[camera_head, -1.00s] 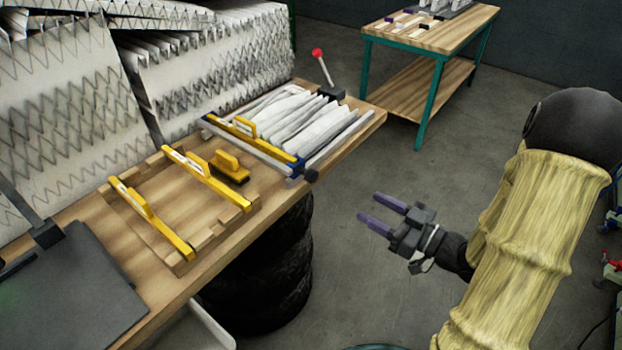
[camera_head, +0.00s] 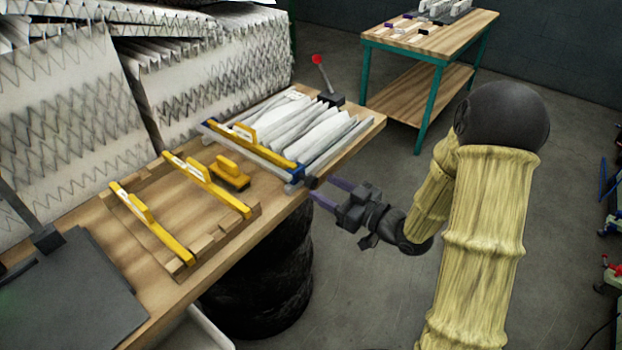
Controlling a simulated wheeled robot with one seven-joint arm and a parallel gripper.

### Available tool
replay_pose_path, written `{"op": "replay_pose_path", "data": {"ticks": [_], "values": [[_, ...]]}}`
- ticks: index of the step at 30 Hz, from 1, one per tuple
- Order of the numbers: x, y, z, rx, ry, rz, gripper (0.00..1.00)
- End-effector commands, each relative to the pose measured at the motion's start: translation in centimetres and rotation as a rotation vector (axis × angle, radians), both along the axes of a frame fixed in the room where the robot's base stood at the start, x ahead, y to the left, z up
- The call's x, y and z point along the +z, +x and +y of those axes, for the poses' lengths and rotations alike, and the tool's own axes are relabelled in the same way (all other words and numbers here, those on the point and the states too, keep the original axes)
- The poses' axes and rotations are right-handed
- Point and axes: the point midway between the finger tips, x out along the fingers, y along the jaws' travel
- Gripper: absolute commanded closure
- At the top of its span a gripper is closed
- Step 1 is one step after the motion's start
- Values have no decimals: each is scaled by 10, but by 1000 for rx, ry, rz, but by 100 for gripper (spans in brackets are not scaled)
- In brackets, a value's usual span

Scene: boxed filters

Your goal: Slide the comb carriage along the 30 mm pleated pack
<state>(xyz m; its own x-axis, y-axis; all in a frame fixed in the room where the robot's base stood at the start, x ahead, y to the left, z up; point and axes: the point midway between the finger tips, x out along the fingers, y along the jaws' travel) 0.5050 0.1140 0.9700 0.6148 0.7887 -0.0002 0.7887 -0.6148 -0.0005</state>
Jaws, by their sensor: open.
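The comb carriage (camera_head: 262,145) is a yellow bar with a raised yellow handle and blue end pieces. It lies across a railed fixture near the right end of the wooden bench. The white pleated pack (camera_head: 318,130) lies in the fixture, with its folds showing on the far right side of the bar. My gripper (camera_head: 320,190) is open and empty, its two purple fingers pointing left at the bench's front edge. It is just right of and below the carriage's near end, with no clear contact. The carriage's comb teeth cannot be made out.
A wooden frame (camera_head: 217,228) with two yellow bars and a loose yellow handled block (camera_head: 230,172) sit left of the fixture. A red-knobbed lever (camera_head: 319,62) stands behind it. Large pleated filters (camera_head: 75,130) line the bench's back. Open floor lies right of the bench.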

Motion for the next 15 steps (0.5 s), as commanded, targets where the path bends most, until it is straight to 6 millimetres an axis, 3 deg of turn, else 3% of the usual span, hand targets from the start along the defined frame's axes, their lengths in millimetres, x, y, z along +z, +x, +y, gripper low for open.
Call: {"op": "replay_pose_path", "data": {"ticks": [6, 15], "values": [[1, 22, 29, 2, 0, -1, 48], [0, 32, 40, 0, 1, -1, 48]]}}
